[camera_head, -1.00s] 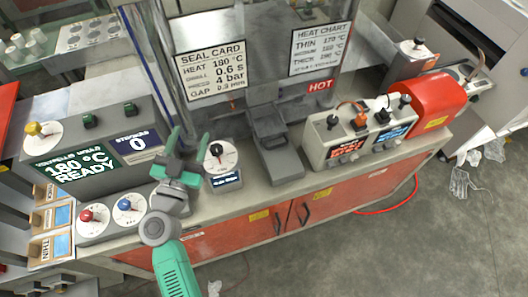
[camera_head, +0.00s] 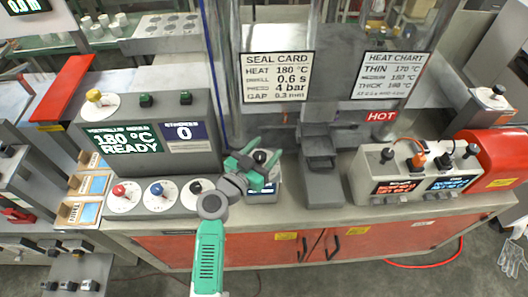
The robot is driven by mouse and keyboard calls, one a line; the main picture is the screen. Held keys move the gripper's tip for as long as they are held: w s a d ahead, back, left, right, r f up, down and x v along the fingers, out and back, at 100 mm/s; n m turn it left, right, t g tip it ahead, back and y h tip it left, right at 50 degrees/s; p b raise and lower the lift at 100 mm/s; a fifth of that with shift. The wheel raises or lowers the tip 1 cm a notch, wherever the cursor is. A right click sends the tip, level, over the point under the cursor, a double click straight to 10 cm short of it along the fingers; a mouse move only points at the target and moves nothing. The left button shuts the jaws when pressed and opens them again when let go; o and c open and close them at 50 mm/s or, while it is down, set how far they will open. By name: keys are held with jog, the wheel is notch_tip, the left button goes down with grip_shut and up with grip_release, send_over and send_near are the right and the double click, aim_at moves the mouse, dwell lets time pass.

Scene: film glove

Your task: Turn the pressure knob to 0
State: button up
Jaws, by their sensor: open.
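A small grey box with a white dial and a black knob (camera_head: 261,156) stands on the bench, a blue label on its front. My gripper (camera_head: 270,145) is open in front of this dial, its green fingers either side of the knob in the picture. I cannot tell whether they touch it. The fingers partly hide the dial, so its setting is unreadable. Left of it are a red knob (camera_head: 119,190), a blue knob (camera_head: 156,189) and a black knob (camera_head: 196,187) on white dials. I cannot read which knob is marked pressure.
A control cabinet (camera_head: 150,118) with two displays and a yellow knob (camera_head: 94,95) stands behind on the left. A grey pedestal (camera_head: 322,185) is just right of the small box. A panel with several knobs (camera_head: 405,200) and a red cylinder (camera_head: 495,150) are farther right.

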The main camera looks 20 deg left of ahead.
jog(key=shift+c, duration=0.3)
jog(key=c, duration=0.9)
jog(key=shift+r+y+p, duration=0.15)
jog(key=shift+y+p, duration=0.15)
jog(key=shift+p, duration=0.3)
